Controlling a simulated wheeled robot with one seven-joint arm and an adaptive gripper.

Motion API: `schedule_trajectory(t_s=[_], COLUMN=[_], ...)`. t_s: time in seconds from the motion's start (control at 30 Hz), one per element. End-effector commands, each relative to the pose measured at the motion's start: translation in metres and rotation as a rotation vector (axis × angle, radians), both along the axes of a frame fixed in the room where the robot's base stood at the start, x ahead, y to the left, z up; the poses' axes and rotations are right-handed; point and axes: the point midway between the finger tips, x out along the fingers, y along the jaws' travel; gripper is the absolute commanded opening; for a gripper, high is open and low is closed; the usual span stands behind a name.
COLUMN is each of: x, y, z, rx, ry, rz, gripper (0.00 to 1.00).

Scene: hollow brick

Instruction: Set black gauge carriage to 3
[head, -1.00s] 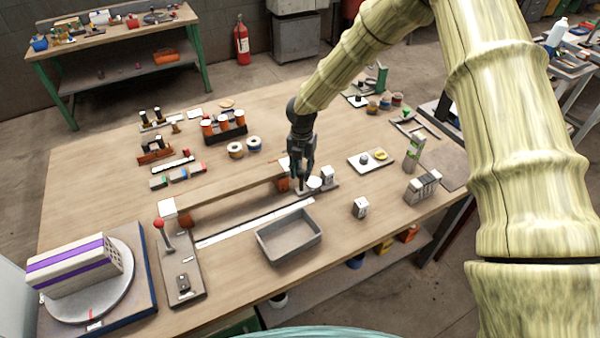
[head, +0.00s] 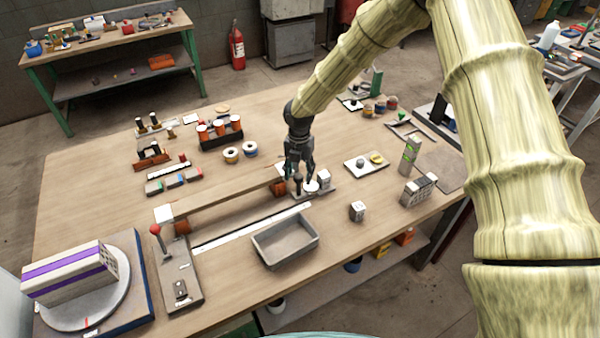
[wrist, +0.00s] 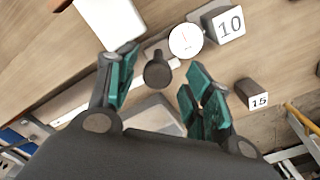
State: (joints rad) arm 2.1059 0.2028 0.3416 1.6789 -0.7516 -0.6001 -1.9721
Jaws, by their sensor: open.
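A black round knob (wrist: 157,70) stands upright on a small grey base at the end of a long pale strip; I take it to be the black gauge carriage's handle. It also shows in the head view (head: 297,183). A white disc (wrist: 185,40) with a red mark sits beside it. My gripper (wrist: 160,66) is open, with its teal fingers apart on either side of the knob; I cannot tell whether they touch it. In the head view, my gripper (head: 299,172) is low over the carriage. The strip (head: 250,228) runs left; its markings are too small to read.
A block marked 10 (wrist: 228,25) stands next to the disc, and a block marked 15 (wrist: 252,94) stands further off. A grey tray (head: 285,241) lies in front of the strip. A wooden beam (head: 225,192) runs behind it. A red-knobbed lever (head: 156,231) is at left.

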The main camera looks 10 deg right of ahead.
Motion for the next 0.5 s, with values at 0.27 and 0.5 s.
schedule_trajectory(t_s=[0.27,0.5], x=[0.001,0.001], y=[-0.002,-0.002], z=[0.041,0.084], rx=[0.002,0.001], ry=[-0.003,-0.002], rz=[-0.003,-0.002], gripper=[0.51,0.51])
